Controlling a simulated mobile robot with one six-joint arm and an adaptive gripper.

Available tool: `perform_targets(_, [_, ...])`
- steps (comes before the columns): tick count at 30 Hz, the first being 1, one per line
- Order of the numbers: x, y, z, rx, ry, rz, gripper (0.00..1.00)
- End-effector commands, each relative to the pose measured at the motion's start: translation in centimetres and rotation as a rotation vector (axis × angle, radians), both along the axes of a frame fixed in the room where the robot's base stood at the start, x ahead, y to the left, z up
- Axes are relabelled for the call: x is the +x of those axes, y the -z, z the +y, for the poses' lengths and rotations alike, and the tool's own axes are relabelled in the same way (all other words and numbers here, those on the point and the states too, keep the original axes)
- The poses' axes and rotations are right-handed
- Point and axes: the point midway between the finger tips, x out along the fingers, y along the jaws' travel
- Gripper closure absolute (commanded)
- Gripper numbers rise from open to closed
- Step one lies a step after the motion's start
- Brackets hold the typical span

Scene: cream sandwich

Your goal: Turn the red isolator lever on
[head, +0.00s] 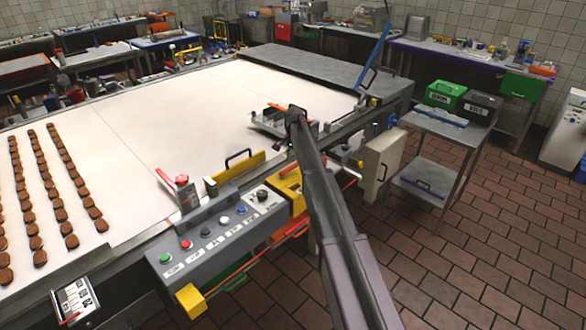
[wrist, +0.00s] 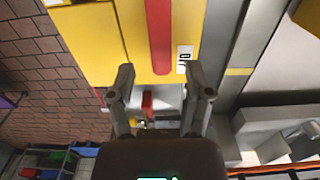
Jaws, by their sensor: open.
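In the wrist view a long red bar (wrist: 158,38), which looks like the isolator lever, runs down a yellow panel (wrist: 135,30) from the top edge. A small white label with dark lettering (wrist: 184,58) sits just right of it. My gripper (wrist: 160,82) is open, its two grey fingers spread left and right of the bar's lower end, with nothing held. I cannot tell the exact gap to the panel. In the head view my arm partly hides a yellow box (head: 291,186) on the conveyor's near side; my gripper and the lever there cannot be made out.
A grey control box (head: 215,237) with coloured buttons stands left of the yellow box. Another red handle (head: 165,180) rises behind it. A cream cabinet (head: 381,163) and a metal trolley (head: 440,122) stand to the right. The tiled floor (head: 490,240) there is mostly clear.

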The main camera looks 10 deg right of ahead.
Motion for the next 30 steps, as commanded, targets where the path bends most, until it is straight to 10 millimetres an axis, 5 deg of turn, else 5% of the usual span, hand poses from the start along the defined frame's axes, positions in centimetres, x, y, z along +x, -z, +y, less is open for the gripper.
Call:
perform_targets(9, [0.0,2.2,0.0,0.0,0.0,0.0,0.34])
perform_targets(24, [0.0,2.5,0.0,0.0,0.0,0.0,0.34])
perform_targets(30, [0.0,2.5,0.0,0.0,0.0,0.0,0.91])
